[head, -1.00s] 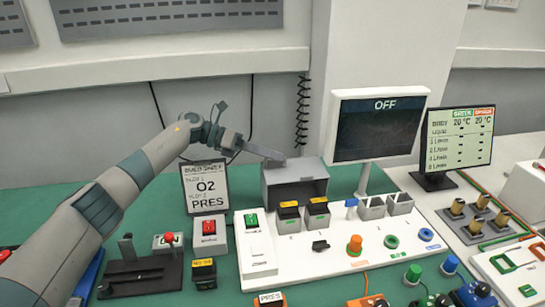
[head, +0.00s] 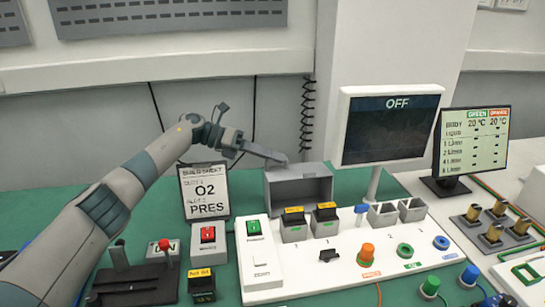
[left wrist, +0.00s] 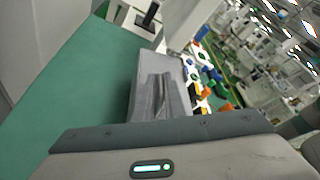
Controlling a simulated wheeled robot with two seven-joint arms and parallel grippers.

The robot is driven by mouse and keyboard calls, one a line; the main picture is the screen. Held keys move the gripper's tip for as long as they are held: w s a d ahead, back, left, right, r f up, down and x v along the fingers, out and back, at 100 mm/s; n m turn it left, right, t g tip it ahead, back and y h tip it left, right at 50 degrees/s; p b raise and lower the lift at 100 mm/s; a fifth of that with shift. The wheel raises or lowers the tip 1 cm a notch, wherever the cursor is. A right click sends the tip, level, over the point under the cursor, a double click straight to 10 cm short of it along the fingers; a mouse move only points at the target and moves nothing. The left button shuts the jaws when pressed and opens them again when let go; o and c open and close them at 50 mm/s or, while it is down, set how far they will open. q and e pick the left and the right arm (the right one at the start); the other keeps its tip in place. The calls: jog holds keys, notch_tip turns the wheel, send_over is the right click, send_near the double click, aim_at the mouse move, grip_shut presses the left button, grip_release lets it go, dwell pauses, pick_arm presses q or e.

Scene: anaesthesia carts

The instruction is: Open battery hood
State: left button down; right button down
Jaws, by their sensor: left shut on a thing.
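The battery hood (head: 300,190) is a grey box-like cover at the back of the white control panel, left of the screen. It stands tipped back, with its hollow inside facing me. Two batteries with yellow and black tops (head: 294,222) sit in grey slots in front of it. My left gripper (head: 273,155) reaches in from the left and is shut on the hood's upper edge. In the left wrist view the hood (left wrist: 146,85) lies directly ahead of the gripper, with the fingers over it. My right gripper is not in view.
A screen reading OFF (head: 390,130) stands right of the hood. Switch boxes, coloured knobs and a black lever unit (head: 130,280) fill the front. Green table top shows behind the hood.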

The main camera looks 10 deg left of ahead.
pick_arm(q)
jog(key=shift+s+d+f, duration=0.2)
jog(key=shift+d+f, duration=0.05)
jog(key=shift+d, duration=0.05)
jog(key=c, duration=1.8)
grip_release()
jog(key=shift+c, duration=0.2)
jog(key=shift+r, duration=0.1)
jog(key=shift+w, duration=0.1)
